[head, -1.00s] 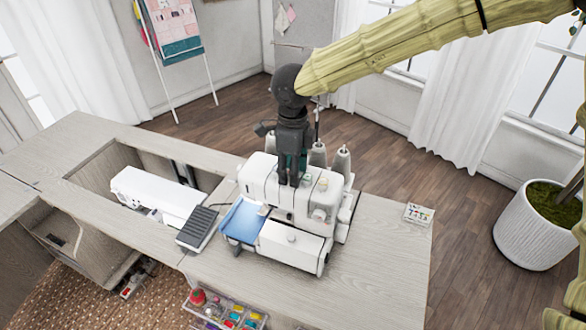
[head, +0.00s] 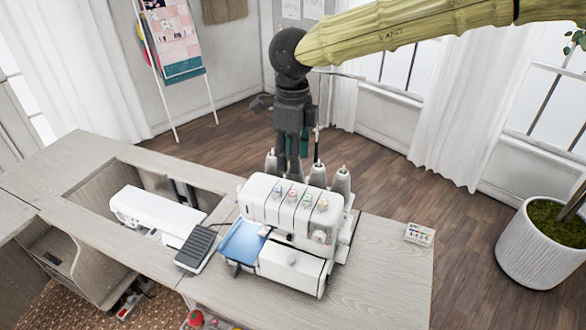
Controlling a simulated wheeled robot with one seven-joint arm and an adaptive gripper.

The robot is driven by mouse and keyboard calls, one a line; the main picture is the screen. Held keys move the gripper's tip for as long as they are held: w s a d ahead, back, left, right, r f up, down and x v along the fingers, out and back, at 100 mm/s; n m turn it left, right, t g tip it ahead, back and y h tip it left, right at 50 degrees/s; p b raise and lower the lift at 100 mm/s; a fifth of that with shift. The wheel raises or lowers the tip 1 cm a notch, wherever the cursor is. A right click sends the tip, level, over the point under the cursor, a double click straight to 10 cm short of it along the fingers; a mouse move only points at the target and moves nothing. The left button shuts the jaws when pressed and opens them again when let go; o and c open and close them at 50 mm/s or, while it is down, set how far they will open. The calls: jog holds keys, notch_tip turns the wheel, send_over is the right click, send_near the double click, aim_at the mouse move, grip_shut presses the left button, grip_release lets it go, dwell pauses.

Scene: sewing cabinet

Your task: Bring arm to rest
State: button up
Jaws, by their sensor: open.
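My arm reaches in from the upper right, and my gripper (head: 292,166) hangs from its dark wrist, pointing down. The gripper is open, its fingers apart with nothing seen between them. It is in front of or above the back of the white serger (head: 285,240), in line with the thread cones (head: 318,174). The gap between the fingertips and the machine is hard to judge. The serger stands on the cabinet top with its coloured dials in full view. Part of its thread stand is hidden behind the gripper.
A white sewing machine (head: 155,212) sits in the cabinet opening, with a dark foot pedal (head: 197,247) beside it. A white planter (head: 540,243) stands at the right. The floor behind is clear.

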jog(key=shift+r, duration=0.65)
